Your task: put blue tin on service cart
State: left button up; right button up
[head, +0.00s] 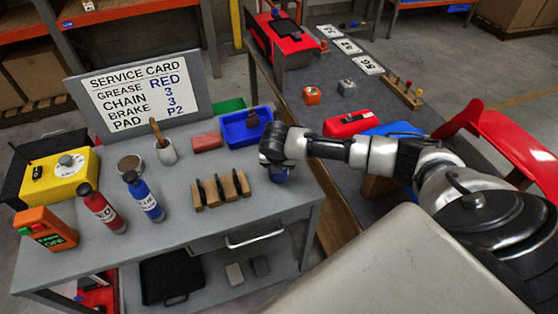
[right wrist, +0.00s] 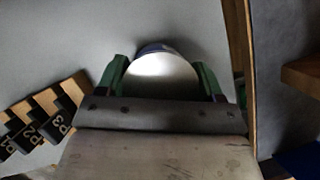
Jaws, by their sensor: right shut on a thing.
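The blue tin (head: 279,175) shows as a small blue patch beneath my right gripper (head: 276,168) in the head view. In the right wrist view, the tin (right wrist: 162,75) has a pale round top and a blue edge, and sits between the two green fingers of the right gripper (right wrist: 161,80). The gripper is shut on it. They are over the right end of the grey service cart (head: 165,236). I cannot tell whether the tin touches the cart top. My left gripper is not in view.
A blue bin (head: 240,132) stands behind, near a red block (head: 207,142). Blue (head: 144,198) and red (head: 102,209) bottles stand further left. A dark table (head: 300,118) is beyond the cart's right edge.

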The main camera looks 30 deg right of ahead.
jog(key=o, duration=1.1)
jog(key=v, duration=1.2)
jog(key=shift+r+b, duration=0.15)
jog(key=shift+b, duration=0.25)
